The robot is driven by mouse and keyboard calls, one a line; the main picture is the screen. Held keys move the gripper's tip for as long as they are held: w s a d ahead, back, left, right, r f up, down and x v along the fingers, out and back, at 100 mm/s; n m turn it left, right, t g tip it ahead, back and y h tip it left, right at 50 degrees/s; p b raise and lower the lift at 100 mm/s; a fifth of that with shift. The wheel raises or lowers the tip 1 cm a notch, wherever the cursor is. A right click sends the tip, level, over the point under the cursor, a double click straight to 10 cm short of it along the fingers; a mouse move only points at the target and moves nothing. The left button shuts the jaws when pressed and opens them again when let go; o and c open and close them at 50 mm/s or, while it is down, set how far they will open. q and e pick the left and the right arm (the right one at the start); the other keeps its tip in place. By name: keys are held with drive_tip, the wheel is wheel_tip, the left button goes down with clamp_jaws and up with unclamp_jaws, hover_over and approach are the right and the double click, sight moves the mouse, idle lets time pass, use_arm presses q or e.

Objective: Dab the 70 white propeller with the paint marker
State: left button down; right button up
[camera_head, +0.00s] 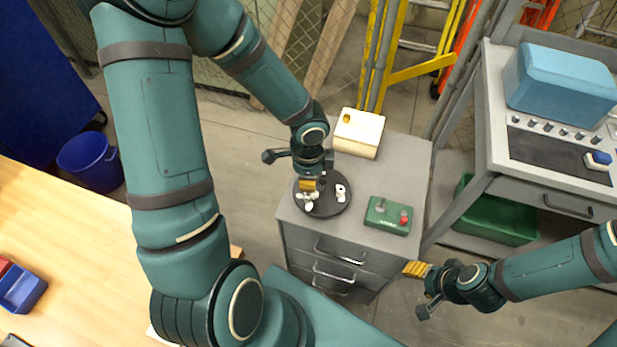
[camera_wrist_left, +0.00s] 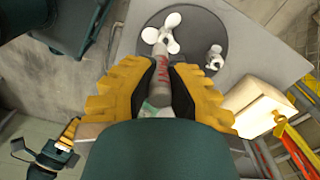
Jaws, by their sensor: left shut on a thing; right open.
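A larger white propeller (camera_head: 307,201) and a smaller white one (camera_head: 341,192) lie on a round black disc (camera_head: 325,208) on the grey cabinet. In the left wrist view the larger propeller (camera_wrist_left: 162,34) is straight ahead and the smaller one (camera_wrist_left: 214,58) is to its right. No size marking is readable. My left gripper (camera_head: 308,184) is over the disc, shut on the paint marker (camera_wrist_left: 162,78), a pale stick with red marks. The marker's far end is at or just above the larger propeller; I cannot tell if they touch. My right gripper (camera_head: 417,269) is open and empty beside the cabinet.
A cream box (camera_head: 358,133) stands behind the disc. A green control box (camera_head: 388,215) with a red button sits to its right. A grey workbench (camera_head: 500,150) with a blue case (camera_head: 560,85) is at the right, a wooden table (camera_head: 60,240) at the left.

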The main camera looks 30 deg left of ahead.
use_arm(q)
drive_tip(key=shift+f+b, duration=0.4)
drive_tip(key=shift+b, duration=0.05)
idle(2.0)
drive_tip(key=shift+r, duration=0.1)
drive_tip(key=shift+r+p, duration=2.25)
drive_tip(key=shift+r, duration=0.2)
